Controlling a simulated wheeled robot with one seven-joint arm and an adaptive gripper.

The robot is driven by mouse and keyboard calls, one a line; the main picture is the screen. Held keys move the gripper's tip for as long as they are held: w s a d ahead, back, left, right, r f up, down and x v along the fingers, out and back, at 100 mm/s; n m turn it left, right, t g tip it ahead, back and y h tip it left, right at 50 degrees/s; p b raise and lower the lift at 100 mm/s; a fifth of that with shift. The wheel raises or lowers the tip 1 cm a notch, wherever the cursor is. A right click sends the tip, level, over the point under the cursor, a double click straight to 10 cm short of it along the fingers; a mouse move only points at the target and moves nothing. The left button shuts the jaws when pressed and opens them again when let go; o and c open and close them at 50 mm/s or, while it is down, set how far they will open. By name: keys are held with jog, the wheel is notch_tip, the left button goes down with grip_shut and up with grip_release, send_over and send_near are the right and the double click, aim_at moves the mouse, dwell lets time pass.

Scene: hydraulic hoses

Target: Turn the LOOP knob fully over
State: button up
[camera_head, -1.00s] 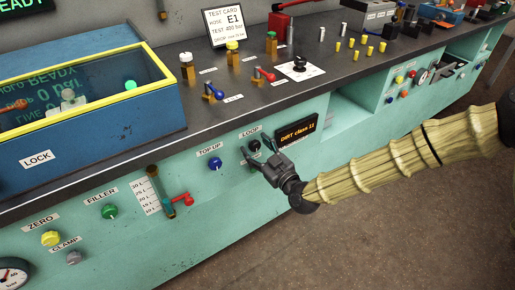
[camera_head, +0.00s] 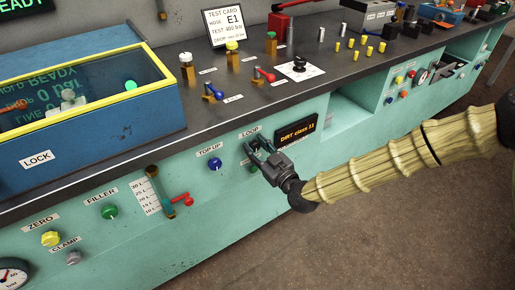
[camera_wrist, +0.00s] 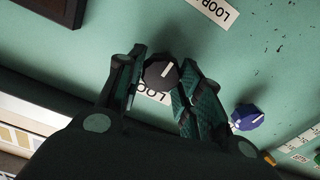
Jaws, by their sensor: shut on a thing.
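The LOOP knob (camera_wrist: 160,73) is black and round with a white pointer line. In the wrist view the line slants toward the upper right. It sits between the two fingers of my gripper (camera_wrist: 162,62), which is shut on it from both sides. In the head view my gripper (camera_head: 260,150) reaches the teal panel just under the LOOP label (camera_head: 250,131) and mostly hides the knob. In the wrist view the label beside the knob (camera_wrist: 148,96) is partly covered by the fingers.
The blue TOP UP knob (camera_head: 215,164) is just left of my gripper; it also shows in the wrist view (camera_wrist: 246,117). A dark display (camera_head: 297,132) reading "DIRT class 11" is close on the right. A red-handled valve (camera_head: 183,200) projects farther left. The floor in front is clear.

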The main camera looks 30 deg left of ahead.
jog(key=m, duration=0.4)
jog(key=shift+w+m, duration=0.1)
jog(key=shift+m, duration=0.2)
jog(key=m, duration=0.4)
jog(key=shift+b, duration=0.3)
jog(key=m+b, duration=0.1)
jog(key=m, duration=0.4)
jog(key=shift+w+f, duration=0.1)
jog(key=shift+f, duration=0.05)
jog(key=shift+m+b, duration=0.5)
jog(key=shift+m, duration=1.4)
jog(key=o, duration=1)
jog(key=shift+o, duration=0.2)
jog(key=shift+d, duration=0.15)
